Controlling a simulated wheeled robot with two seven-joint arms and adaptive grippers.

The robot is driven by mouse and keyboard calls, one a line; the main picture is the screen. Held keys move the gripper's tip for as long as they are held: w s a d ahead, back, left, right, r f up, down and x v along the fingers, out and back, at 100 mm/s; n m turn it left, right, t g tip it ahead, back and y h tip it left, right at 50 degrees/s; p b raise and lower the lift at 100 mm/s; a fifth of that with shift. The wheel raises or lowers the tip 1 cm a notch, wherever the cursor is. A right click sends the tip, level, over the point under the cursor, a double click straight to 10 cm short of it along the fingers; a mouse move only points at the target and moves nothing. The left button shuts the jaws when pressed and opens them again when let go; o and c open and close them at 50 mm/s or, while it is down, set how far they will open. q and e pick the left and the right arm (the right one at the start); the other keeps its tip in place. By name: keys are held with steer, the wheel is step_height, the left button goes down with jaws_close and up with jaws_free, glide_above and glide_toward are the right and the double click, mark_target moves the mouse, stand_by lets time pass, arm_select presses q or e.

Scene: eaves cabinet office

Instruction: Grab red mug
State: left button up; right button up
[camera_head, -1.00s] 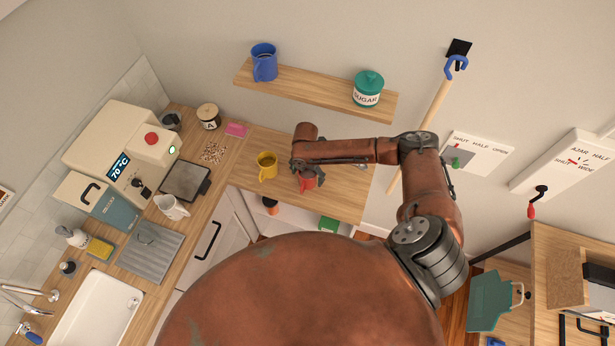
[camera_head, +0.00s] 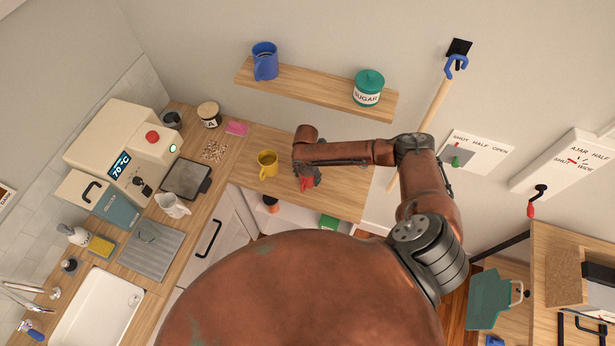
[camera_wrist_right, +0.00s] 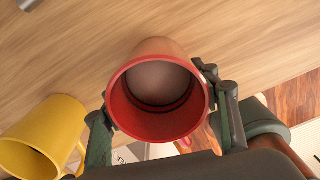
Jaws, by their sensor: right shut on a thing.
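The red mug (camera_wrist_right: 157,128) fills the middle of the right wrist view, its open rim facing the camera. My right gripper (camera_wrist_right: 160,115) has a finger on each side of the mug and is shut on it. In the head view the red mug (camera_head: 305,184) shows only in part below my right gripper (camera_head: 307,174), whose arm hides the rest. The mug is at the wooden counter; I cannot tell whether it touches the surface. My left gripper is not in view.
A yellow mug (camera_head: 267,164) stands on the counter just left of the red mug, and shows close by in the right wrist view (camera_wrist_right: 43,135). A wall shelf (camera_head: 315,92) above holds a blue mug (camera_head: 265,62) and a sugar jar (camera_head: 368,88). Bare counter (camera_head: 345,190) lies to the right.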

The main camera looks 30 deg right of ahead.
steer(key=c, duration=0.6)
steer(key=shift+o, duration=0.2)
